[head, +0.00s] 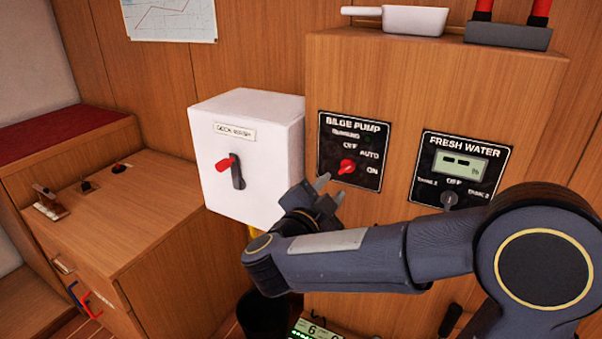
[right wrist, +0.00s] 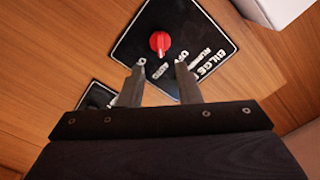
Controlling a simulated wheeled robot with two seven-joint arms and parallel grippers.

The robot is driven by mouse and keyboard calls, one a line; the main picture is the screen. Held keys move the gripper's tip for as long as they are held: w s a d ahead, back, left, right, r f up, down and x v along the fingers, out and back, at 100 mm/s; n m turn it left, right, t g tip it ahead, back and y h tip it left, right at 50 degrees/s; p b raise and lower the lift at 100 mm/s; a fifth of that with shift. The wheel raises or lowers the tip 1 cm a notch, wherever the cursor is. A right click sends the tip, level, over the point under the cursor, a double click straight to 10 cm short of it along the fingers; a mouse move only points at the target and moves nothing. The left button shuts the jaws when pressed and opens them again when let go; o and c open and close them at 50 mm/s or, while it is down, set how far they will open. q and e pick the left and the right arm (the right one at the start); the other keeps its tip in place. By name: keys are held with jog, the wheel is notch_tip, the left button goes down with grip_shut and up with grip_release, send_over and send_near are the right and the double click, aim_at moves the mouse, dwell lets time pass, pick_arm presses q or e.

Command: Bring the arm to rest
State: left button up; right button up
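My right arm reaches in from the right of the head view. My right gripper (head: 324,190) is in front of the wooden cabinet, just below and left of the red bilge pump knob (head: 347,167). In the right wrist view my right gripper (right wrist: 161,78) has its two fingers apart with nothing between them. The red knob (right wrist: 160,43) shows beyond the fingertips on the black bilge pump panel (right wrist: 185,22), and the fingers look clear of it. I cannot tell the knob's exact setting. My left gripper is not in view.
A white box (head: 252,180) with a red and black switch handle is left of the gripper. The fresh water panel (head: 460,168) is to the right, close to my arm. A white scoop (head: 412,20) lies on the cabinet top. A wooden counter (head: 110,205) stands at left.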

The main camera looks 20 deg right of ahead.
jog(key=s+a+r+n+t+y+p, duration=0.2)
jog(key=a+r+n+t+y+p, duration=0.35)
jog(key=n+y, duration=0.7)
jog(key=s+f+n+g+y+p, duration=0.2)
jog(key=s+f+g, duration=0.2)
jog(key=s, duration=0.6)
jog(key=s+f+n+g+y+p, duration=0.2)
jog(key=s+f+g, duration=0.3)
jog(key=s, duration=0.6)
jog(key=shift+s+f+n+g+y+p, duration=0.2)
jog(key=shift+s+n+g+y+p, duration=0.25)
jog(key=shift+g+p, duration=0.55)
jog(key=shift+w, duration=0.2)
